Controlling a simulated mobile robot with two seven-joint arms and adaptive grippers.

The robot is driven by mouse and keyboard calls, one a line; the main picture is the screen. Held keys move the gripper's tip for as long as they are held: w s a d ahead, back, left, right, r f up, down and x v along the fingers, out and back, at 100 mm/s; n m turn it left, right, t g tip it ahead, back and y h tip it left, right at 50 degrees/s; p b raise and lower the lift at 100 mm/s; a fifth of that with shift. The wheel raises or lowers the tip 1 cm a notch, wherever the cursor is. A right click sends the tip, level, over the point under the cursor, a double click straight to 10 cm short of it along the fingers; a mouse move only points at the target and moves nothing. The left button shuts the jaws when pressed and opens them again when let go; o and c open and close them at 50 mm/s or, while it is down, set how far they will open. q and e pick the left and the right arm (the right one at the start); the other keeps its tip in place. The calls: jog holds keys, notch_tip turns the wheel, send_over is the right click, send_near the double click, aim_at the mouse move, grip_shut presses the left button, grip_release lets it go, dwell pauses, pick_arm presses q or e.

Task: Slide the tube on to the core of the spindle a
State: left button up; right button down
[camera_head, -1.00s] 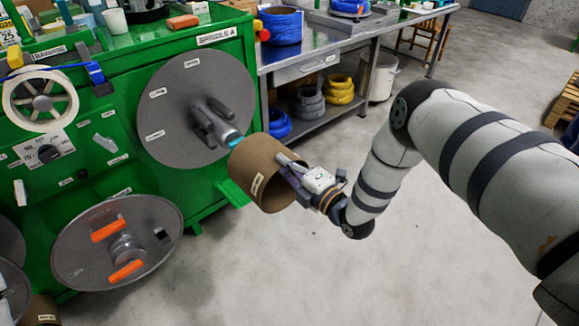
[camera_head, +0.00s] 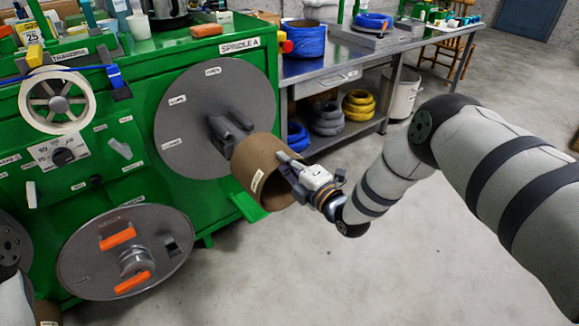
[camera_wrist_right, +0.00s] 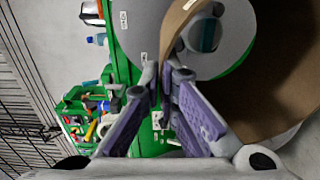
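The brown cardboard tube (camera_head: 258,172) is in front of spindle A's grey round plate (camera_head: 190,100) in the head view. Its far end is at the spindle's core (camera_head: 230,132), whose grey jaws show behind the tube; the core's outer end is hidden there. In the right wrist view, the core's end (camera_wrist_right: 206,35) with a teal band shows within the tube's mouth (camera_wrist_right: 275,85). My right gripper (camera_head: 290,168) is shut on the near rim of the tube, one finger inside and one outside. My left gripper is out of view; only a bit of my left arm shows.
A green machine (camera_head: 110,180) carries the spindle, a spoked wheel (camera_head: 58,100) and a lower disc (camera_head: 125,252) with orange blocks. A steel bench (camera_head: 340,65) with cable coils stands behind. The floor (camera_head: 330,280) below my right arm is clear.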

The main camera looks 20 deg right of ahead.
aim_at(257, 136)
jog(key=shift+f+b+x, duration=0.2)
jog(key=shift+b+x, duration=0.45)
jog(key=shift+x, duration=1.05)
jog(key=shift+b+x, duration=1.35)
jog(key=shift+x, duration=1.2)
jog(key=b+x, duration=0.1)
jog(key=x, duration=0.1)
jog(key=b+x, duration=0.2)
jog(key=shift+f, duration=0.2)
jog(key=shift+b+x, duration=0.85)
jog(key=shift+x, duration=0.1)
jog(key=shift+w+a+b, duration=0.25)
jog(key=shift+w+b, duration=0.3)
jog(key=shift+b, duration=0.2)
jog(key=b+x, duration=0.3)
jog(key=b, duration=0.1)
jog(key=shift+w, duration=0.1)
jog(key=shift+w+a+r+b, duration=0.15)
jog(key=shift+w+r+b, duration=0.2)
jog(key=shift+b, duration=0.3)
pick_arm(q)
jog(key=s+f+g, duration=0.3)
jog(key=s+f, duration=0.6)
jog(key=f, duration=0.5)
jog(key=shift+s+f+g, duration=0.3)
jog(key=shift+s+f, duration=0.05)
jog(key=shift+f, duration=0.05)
pick_arm(e)
jog(key=shift+w, duration=0.1)
